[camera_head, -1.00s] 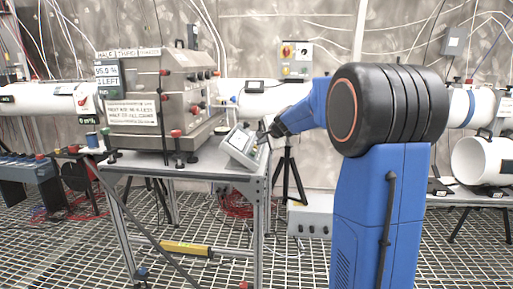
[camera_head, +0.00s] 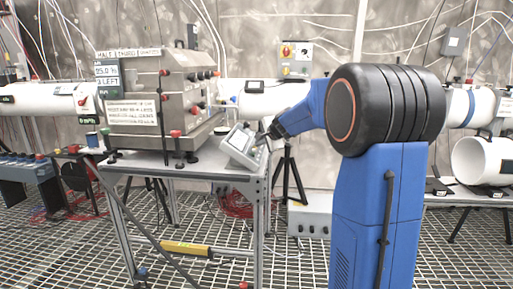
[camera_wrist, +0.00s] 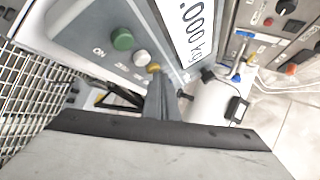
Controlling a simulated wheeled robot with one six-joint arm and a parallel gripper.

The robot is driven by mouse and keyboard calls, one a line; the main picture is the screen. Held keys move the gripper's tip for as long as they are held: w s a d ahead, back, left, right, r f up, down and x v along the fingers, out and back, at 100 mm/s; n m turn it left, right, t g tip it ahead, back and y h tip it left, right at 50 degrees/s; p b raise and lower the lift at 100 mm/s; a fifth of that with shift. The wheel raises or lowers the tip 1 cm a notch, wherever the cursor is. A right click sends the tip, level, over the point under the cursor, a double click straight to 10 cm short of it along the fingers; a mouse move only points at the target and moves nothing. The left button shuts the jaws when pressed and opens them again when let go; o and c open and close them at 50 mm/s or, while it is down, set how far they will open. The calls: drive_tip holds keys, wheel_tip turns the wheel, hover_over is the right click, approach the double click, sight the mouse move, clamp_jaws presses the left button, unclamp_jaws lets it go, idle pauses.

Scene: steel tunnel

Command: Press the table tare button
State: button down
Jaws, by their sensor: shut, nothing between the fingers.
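A grey scale console (camera_head: 241,147) stands tilted at the right end of the steel table (camera_head: 205,169) in the head view. In the wrist view its face (camera_wrist: 85,50) carries a green button (camera_wrist: 122,38) marked ON, a white button (camera_wrist: 141,58) and a yellow button (camera_wrist: 153,69). Its display (camera_wrist: 195,28) reads 0.000 kg. Labels by the white and yellow buttons are too small to read. My gripper (camera_wrist: 160,80) is shut and empty, its tips right at the yellow button. Whether they touch it I cannot tell. In the head view my gripper (camera_head: 262,138) is at the console's right side.
A large metal box (camera_head: 165,95) with knobs and signs stands on the table left of the console. A white pipe (camera_head: 262,97) runs behind. A black tripod (camera_head: 288,175) stands to the right of the table. The grid floor is open in front.

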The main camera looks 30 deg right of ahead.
drive_tip(key=shift+r, duration=0.1)
drive_tip(key=shift+s+d+r, duration=0.15)
drive_tip(key=shift+d+r, duration=0.05)
drive_tip(key=shift+r, duration=0.05)
wheel_tip(320, 180, up, 5)
drive_tip(key=s+d, duration=0.2)
drive_tip(key=d, duration=0.1)
idle(0.6)
idle(0.7)
drive_tip(key=s+a+f+n+g+y, duration=0.15)
drive_tip(key=s+a+n, duration=0.35)
drive_tip(key=s+a, duration=0.5)
drive_tip(key=s+a+f+n+g, duration=0.2)
drive_tip(key=s+a+f+n, duration=0.15)
drive_tip(key=s+a, duration=0.7)
drive_tip(key=s+a+f+n+g, duration=0.1)
drive_tip(key=s+f+n, duration=0.2)
drive_tip(key=s, duration=0.7)
drive_tip(key=s+f+n+g+h, duration=0.1)
drive_tip(key=s+f+n, duration=0.2)
drive_tip(key=s+f, duration=0.3)
drive_tip(key=s+a+f+n+g, duration=0.1)
drive_tip(key=s+f+n, duration=0.2)
drive_tip(key=s, duration=1)
wheel_tip(320, 180, down, 2)
drive_tip(key=shift+s+a+f, duration=0.1)
drive_tip(key=shift+s+a, duration=0.2)
drive_tip(key=shift+s, duration=0.1)
